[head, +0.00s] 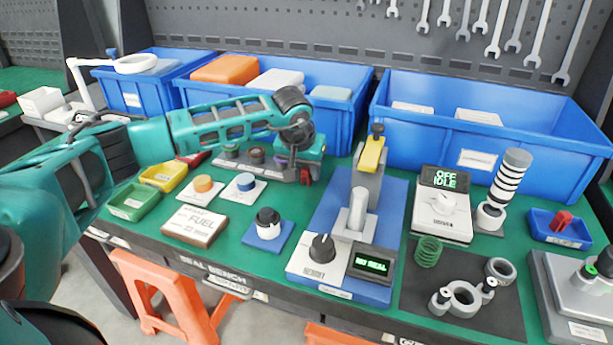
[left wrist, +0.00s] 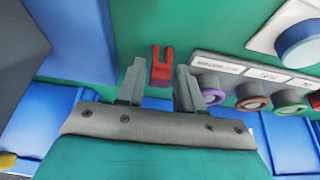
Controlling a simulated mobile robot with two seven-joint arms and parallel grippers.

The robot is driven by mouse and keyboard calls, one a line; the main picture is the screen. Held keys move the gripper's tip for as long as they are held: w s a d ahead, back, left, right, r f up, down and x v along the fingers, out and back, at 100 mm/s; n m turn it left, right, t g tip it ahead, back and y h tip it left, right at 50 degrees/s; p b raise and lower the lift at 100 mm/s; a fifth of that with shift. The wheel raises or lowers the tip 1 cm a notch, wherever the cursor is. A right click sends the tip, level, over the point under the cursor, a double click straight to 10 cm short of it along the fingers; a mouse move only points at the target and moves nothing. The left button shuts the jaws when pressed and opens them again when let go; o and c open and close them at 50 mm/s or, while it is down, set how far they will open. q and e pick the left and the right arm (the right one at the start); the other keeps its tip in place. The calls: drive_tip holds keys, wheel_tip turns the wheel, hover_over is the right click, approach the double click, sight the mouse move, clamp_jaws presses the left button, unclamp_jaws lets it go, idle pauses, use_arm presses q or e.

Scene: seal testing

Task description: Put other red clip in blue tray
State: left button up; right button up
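A small blue tray (head: 559,230) stands at the right of the bench with one red clip (head: 563,220) in it. Another red clip (head: 305,177) is on the green bench top near the middle, partly hidden by my left gripper (head: 303,160). In the left wrist view this forked red clip (left wrist: 161,64) lies just ahead of and between the two grey fingertips of my left gripper (left wrist: 158,80). The fingers are spread, with visible gaps on both sides of the clip. My right gripper is not in view.
A labelled ring rack (left wrist: 257,87) lies right beside the gripper. A blue test stand (head: 331,209) with a grey column and yellow lever is just to its right. Large blue bins (head: 480,135) line the back.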

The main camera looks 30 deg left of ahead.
use_arm(q)
drive_tip(key=shift+w+f, duration=0.2)
drive_tip(key=shift+f, duration=0.15)
drive_tip(key=shift+c, duration=0.2)
clamp_jaws()
drive_tip(key=shift+r, duration=0.15)
